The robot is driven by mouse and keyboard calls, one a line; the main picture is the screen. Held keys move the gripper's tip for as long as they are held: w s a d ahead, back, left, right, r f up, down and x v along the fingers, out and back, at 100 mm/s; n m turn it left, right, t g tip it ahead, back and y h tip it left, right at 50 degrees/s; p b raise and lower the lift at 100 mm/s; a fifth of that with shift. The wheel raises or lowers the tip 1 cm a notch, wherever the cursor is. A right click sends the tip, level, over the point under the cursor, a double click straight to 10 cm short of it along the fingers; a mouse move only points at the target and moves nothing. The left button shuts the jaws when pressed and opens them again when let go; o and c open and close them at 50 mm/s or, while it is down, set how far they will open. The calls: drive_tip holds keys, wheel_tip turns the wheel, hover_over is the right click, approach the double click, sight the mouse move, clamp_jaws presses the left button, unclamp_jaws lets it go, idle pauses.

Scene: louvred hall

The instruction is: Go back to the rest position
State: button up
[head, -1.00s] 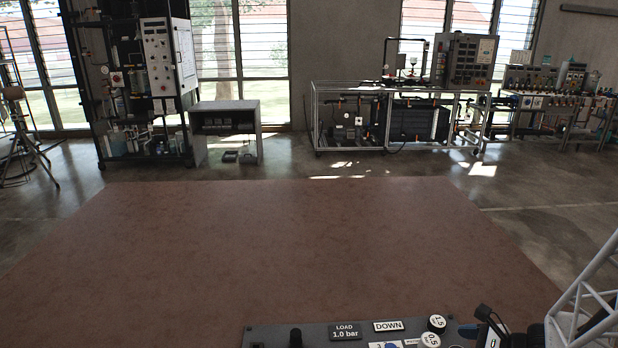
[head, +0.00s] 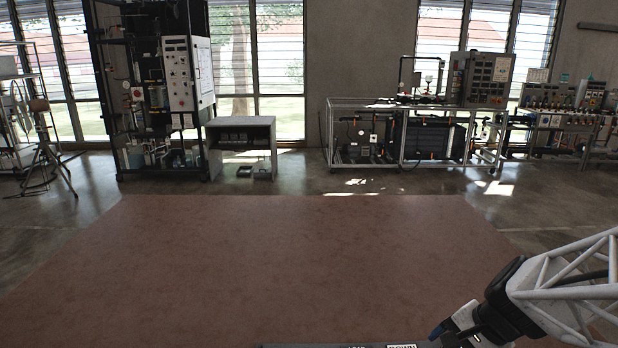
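My arm, a white lattice link with a dark joint, comes in from the right edge in the head view. My gripper (head: 446,333) is at its lower left end, low in the picture, with a small blue part at its tip. I cannot make out its fingers or whether they hold anything. Below it, only the top edge of a dark panel (head: 330,346) shows at the bottom of the picture, with part of a white DOWN label (head: 402,346). The rest of the panel is out of view.
A wide bare reddish-brown surface (head: 260,260) fills the middle. Beyond it on the concrete floor are a tall black equipment rack (head: 150,90), a grey low table (head: 240,135), a metal-framed test bench (head: 400,135) and a stool (head: 45,150) at left.

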drive_tip(key=s+a+r+n+h, duration=0.4)
drive_tip(key=s+a+r+n, duration=0.4)
drive_tip(key=r+n, duration=0.2)
drive_tip(key=shift+r+n+h, duration=0.15)
drive_tip(key=shift+n+h, duration=0.25)
drive_tip(key=shift+n, duration=0.1)
drive_tip(key=shift+w, duration=0.1)
idle(1.6)
